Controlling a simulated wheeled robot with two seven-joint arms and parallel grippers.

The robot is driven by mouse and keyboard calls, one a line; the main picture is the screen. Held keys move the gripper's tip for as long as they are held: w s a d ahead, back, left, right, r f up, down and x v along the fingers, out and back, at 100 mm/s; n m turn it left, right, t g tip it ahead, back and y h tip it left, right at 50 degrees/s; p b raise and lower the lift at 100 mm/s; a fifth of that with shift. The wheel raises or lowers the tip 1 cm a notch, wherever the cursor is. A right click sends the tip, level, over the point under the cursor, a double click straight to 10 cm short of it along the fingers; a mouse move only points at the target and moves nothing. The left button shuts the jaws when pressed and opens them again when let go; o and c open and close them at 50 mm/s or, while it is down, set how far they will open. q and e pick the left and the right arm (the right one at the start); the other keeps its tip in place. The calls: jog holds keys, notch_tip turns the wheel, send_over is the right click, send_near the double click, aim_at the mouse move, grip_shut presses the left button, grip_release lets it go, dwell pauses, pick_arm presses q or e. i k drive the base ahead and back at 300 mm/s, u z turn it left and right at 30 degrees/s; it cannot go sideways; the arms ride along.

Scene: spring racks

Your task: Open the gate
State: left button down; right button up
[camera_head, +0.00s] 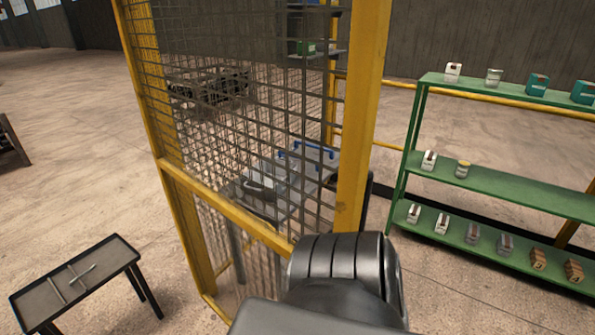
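A yellow-framed wire mesh gate or panel (225,203) stands upright in the middle of the head view. Its thick right post (362,110) runs up to the top edge. I cannot tell from this view which part of the mesh enclosure swings, and no handle or latch is clearly visible. My own dark arm link rises from the bottom centre in front of the post's lower end and hides it. A dark part shows just right of the post, mostly hidden. Neither gripper's fingers are visible.
Behind the mesh is a grey table (310,160) with blue-handled items. A green shelf (510,190) with small boxes and cans stands at the right. A small dark table (105,262) holding thin tools is at the lower left. The floor at the left is mostly open.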

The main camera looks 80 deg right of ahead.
aim_at(370, 19)
jog(key=u, duration=0.15)
jog(key=k, duration=0.1)
jog(key=z, duration=3.05)
